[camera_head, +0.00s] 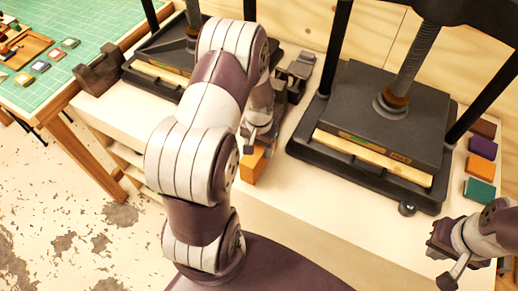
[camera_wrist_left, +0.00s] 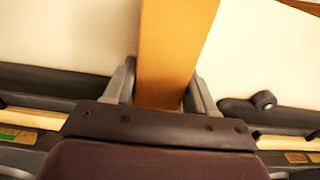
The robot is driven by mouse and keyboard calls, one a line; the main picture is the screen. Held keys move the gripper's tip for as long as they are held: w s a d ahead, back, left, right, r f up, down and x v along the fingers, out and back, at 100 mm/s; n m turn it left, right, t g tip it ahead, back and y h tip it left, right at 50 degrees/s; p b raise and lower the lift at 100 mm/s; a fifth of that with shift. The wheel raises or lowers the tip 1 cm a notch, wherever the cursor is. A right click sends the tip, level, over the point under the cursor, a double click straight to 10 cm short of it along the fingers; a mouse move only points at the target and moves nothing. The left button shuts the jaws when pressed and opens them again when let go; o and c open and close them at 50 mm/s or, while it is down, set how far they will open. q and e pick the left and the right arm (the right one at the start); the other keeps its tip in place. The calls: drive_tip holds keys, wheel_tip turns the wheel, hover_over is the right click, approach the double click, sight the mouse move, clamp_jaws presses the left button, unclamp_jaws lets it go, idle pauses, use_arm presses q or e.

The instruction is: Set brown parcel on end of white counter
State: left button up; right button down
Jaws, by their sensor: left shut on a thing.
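The brown parcel (camera_head: 251,164) is an orange-brown block, partly hidden behind my left arm in the head view. My left gripper (camera_head: 262,140) is shut on it. In the left wrist view the parcel (camera_wrist_left: 172,50) runs up between the two fingers of my left gripper (camera_wrist_left: 170,92). The white counter (camera_head: 300,218) spreads below and around the parcel. I cannot tell whether the parcel touches the counter. My right gripper (camera_head: 445,250) is over the counter at the lower right, apart from the parcel; its fingers are not clear.
A black press (camera_head: 375,105) stands right of the parcel, another (camera_head: 165,60) to the left. Several coloured blocks (camera_head: 481,168) lie at the right end. A dark grey block (camera_head: 99,72) lies at the counter's left end, near a green mat (camera_head: 85,25). The counter's front strip is clear.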

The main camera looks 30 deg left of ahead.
use_arm(q)
drive_tip(key=shift+s+f, duration=0.2)
drive_tip(key=shift+f, duration=0.3)
drive_tip(key=shift+s+f, duration=0.15)
drive_tip(key=shift+f, duration=0.35)
drive_tip(key=shift+w+f, duration=0.15)
drive_tip(key=shift+f, duration=0.05)
drive_tip(key=o, duration=1.1)
drive_tip(key=shift+f, duration=0.15)
drive_tip(key=shift+c, duration=0.2)
drive_tip(key=o, duration=0.4)
